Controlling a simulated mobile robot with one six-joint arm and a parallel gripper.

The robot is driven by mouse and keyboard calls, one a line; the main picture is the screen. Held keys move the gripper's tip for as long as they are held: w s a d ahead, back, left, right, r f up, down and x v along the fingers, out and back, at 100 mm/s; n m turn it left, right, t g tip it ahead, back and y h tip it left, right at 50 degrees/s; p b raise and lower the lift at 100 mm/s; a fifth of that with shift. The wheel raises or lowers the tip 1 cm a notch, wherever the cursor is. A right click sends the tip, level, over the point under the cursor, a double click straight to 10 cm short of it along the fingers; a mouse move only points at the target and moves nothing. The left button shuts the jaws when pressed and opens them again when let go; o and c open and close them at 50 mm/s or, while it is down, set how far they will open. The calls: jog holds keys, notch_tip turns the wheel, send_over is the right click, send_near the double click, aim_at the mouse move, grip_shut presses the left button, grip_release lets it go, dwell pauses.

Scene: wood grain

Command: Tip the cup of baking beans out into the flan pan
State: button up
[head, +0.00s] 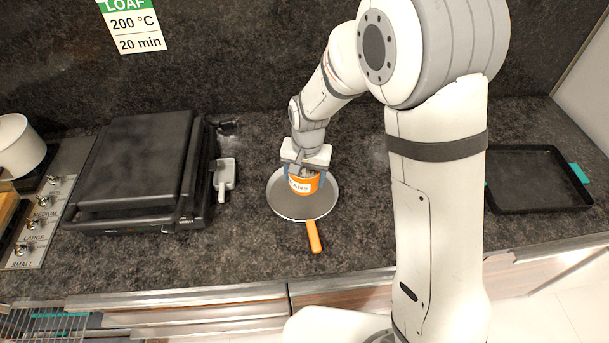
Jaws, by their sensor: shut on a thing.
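An orange cup (305,184) with a white label, partly readable as "EANS", is held in my gripper (306,174). The fingers close on the cup from its left and right sides. The cup looks about upright. It is over the back part of a round, shallow grey pan (298,207) with an orange handle (314,237) pointing to the front. I cannot tell if the cup touches the pan. The gripper hides most of the cup's mouth, and beans cannot be made out. The visible pan floor looks bare.
A black contact grill (135,165) stands at left, with a small light-grey item (224,178) beside it. A white pot (18,146) is at far left. A dark rectangular tray (538,180) with teal grips lies at right. The counter around the pan is clear.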

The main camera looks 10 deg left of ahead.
jog(key=shift+s+d+f+t+y+b, duration=0.2)
jog(key=shift+f+b, duration=0.35)
jog(key=shift+b, duration=0.4)
jog(key=shift+w+f+t+y+b, duration=0.1)
jog(key=shift+f+y+b, duration=0.2)
jog(key=shift+f+b, duration=0.45)
jog(key=shift+r, duration=0.3)
jog(key=b, duration=0.2)
jog(key=shift+f+y+b, duration=0.3)
jog(key=shift+y+b, duration=0.05)
jog(key=shift+y, duration=0.05)
jog(key=b, duration=0.3)
jog(key=shift+d+t+y, duration=0.15)
jog(key=shift+t+y, duration=0.15)
jog(key=shift+t, duration=0.1)
jog(key=y+b, duration=0.1)
jog(key=b, duration=0.3)
jog(key=shift+s+d+f, duration=0.1)
jog(key=shift+f, duration=0.05)
jog(key=shift+r+t+b, duration=0.3)
jog(key=shift+b, duration=0.1)
jog(key=shift+f+y+b, duration=0.3)
jog(key=shift+f+b, duration=0.05)
jog(key=shift+b, duration=0.65)
jog(key=shift+s+d+b, duration=0.1)
jog(key=shift+b, duration=0.95)
